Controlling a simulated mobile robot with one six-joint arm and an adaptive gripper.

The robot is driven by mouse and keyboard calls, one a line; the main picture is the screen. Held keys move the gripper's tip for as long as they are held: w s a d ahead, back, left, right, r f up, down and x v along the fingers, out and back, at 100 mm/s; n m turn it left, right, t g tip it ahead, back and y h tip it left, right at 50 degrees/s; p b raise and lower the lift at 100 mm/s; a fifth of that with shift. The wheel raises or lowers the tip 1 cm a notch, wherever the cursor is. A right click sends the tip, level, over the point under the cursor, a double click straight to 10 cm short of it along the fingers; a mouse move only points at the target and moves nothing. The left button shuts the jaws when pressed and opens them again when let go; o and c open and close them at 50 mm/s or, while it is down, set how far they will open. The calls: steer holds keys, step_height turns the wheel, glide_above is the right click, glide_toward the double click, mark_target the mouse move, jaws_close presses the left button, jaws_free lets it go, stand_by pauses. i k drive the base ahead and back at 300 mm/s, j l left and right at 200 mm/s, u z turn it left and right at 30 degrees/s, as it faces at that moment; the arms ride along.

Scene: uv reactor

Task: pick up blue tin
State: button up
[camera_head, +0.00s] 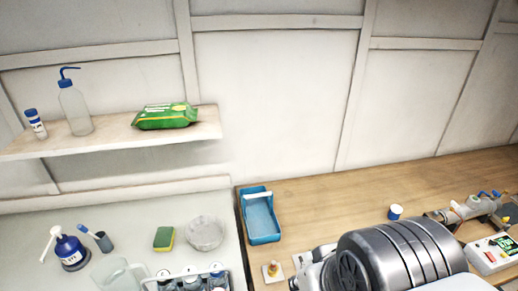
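A small blue tin (395,212) with a white top stands upright on the wooden bench (335,200), right of centre in the head view. Nothing touches it. A large silver ribbed body (405,258) is close in front of it at the bottom; I cannot tell whether this is part of my arm. My gripper's fingers do not show in this view.
A blue caddy (262,218) stands at the bench's left end. Fittings (462,211) and a white device with a green display (492,253) are at right. A shelf (105,141) and a crowded pale counter (140,215) are at left. Bare wood lies left of the tin.

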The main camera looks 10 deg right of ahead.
mark_target(396, 212)
steer(key=z, duration=1.4)
